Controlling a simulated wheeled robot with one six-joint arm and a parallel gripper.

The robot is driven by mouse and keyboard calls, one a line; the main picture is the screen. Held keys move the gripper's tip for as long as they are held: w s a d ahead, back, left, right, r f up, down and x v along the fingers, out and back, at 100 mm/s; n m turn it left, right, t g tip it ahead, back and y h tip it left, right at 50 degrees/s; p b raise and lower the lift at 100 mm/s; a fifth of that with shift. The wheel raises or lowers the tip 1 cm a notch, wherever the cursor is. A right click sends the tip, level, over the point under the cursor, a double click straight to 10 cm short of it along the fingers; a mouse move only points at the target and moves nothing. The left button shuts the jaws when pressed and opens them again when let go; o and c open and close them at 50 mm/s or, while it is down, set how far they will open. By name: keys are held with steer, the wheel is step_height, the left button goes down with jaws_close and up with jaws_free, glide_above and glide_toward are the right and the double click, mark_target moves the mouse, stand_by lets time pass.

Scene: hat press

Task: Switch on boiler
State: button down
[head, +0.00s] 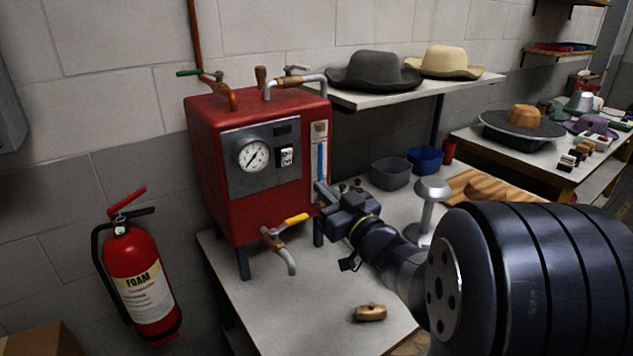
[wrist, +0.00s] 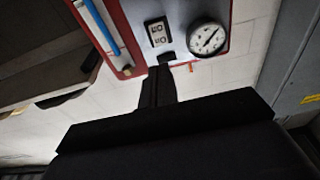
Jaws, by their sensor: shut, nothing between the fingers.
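The red boiler (head: 215,130) stands on legs on a light table at the left-centre of the head view. Its grey front panel (head: 240,185) carries a round dial gauge (head: 253,156) and a small black-and-white switch (head: 286,157). The wrist view shows the switch (wrist: 157,32) and the gauge (wrist: 207,38) at the top. My gripper (head: 320,190) is shut and empty near the boiler's front right side, below the sight glass (head: 321,160). In the wrist view its dark fingers (wrist: 163,62) reach up near the switch; I cannot tell whether they touch the panel.
A small wooden piece (head: 370,313) lies on the table (head: 300,315). Grey (head: 391,174) and blue (head: 426,159) bowls stand behind my arm. A foam extinguisher (head: 140,275) hangs at left.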

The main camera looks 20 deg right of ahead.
mark_target(286, 152)
steer(key=p+x, duration=0.2)
steer(key=x, duration=1)
steer(key=shift+w+p, duration=0.1)
steer(key=shift+p, duration=0.2)
steer(key=shift+r, duration=0.1)
steer(key=r+g+p, duration=0.1)
steer(key=p, duration=0.2)
steer(key=shift+w+a+r, duration=0.1)
steer(key=shift+w, duration=0.05)
steer(key=shift+g+h+p, duration=0.3)
steer(key=shift+p, duration=0.75)
steer(key=shift+b, duration=0.3)
steer(key=shift+a, duration=0.1)
